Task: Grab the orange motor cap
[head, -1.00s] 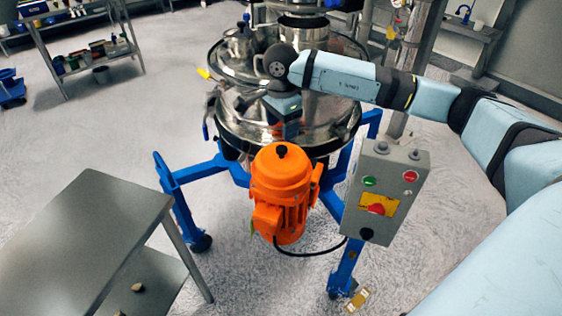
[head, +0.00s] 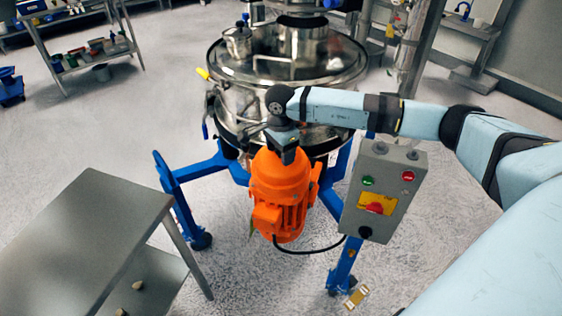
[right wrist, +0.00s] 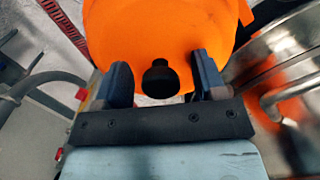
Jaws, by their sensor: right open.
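The orange motor cap (head: 279,172) tops the orange motor on the near side of the steel sifter. My right gripper (head: 289,158) is over the top of the cap in the head view and covers its black knob there. In the right wrist view the orange cap (right wrist: 165,30) fills the upper middle. Its black knob (right wrist: 160,78) shows between the two fingers of my open right gripper (right wrist: 160,75). There is a gap on each side of the knob, and neither finger is seen touching it. My left gripper is not in view.
The sifter (head: 290,60) stands behind the motor on a blue frame (head: 190,172). A grey control box (head: 382,190) is right of the motor, with a cable running to it. A grey table (head: 80,235) stands at the near left, with open floor between.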

